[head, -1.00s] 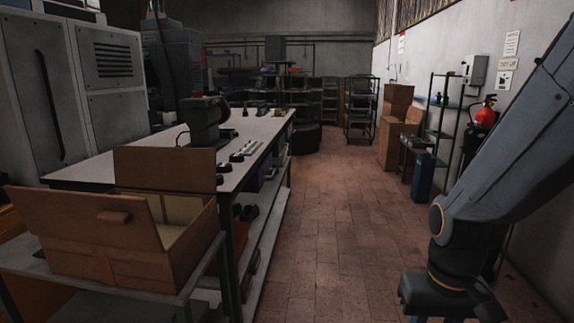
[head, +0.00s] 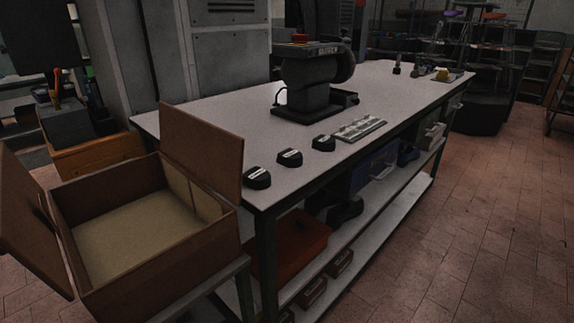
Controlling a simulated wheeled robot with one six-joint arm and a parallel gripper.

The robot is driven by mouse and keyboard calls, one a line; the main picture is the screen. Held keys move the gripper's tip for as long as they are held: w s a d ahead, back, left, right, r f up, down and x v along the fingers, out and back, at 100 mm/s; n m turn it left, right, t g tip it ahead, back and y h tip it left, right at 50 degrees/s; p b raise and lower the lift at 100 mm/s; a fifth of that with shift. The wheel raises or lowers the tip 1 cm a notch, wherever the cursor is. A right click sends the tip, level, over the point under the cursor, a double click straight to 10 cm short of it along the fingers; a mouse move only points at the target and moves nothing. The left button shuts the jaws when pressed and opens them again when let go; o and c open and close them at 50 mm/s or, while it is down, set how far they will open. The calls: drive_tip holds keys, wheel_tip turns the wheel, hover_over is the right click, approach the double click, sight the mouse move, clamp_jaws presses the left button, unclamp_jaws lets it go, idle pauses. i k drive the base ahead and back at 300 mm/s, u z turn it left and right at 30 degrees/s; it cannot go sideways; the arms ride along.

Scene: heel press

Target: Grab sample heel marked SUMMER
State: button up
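Three small black heels stand in a row on the near part of the light worktop (head: 215,130). The nearest heel (head: 257,178) is close to the table's front corner. The middle heel (head: 289,158) and the far heel (head: 323,143) follow along the front edge. Each has a pale label on top, too small to read, so I cannot tell which is marked SUMMER. My gripper is not in view.
An open cardboard box (head: 150,262) stands at the near left on a low stand. A dark press (head: 315,80) sits behind the heels, and a metal strip (head: 360,129) lies beside the far heel. The brick floor (head: 450,230) at right is clear.

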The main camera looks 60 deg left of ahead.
sight(257, 178)
drive_tip(key=u, duration=0.55)
drive_tip(key=i, duration=0.95)
drive_tip(key=u, duration=0.85)
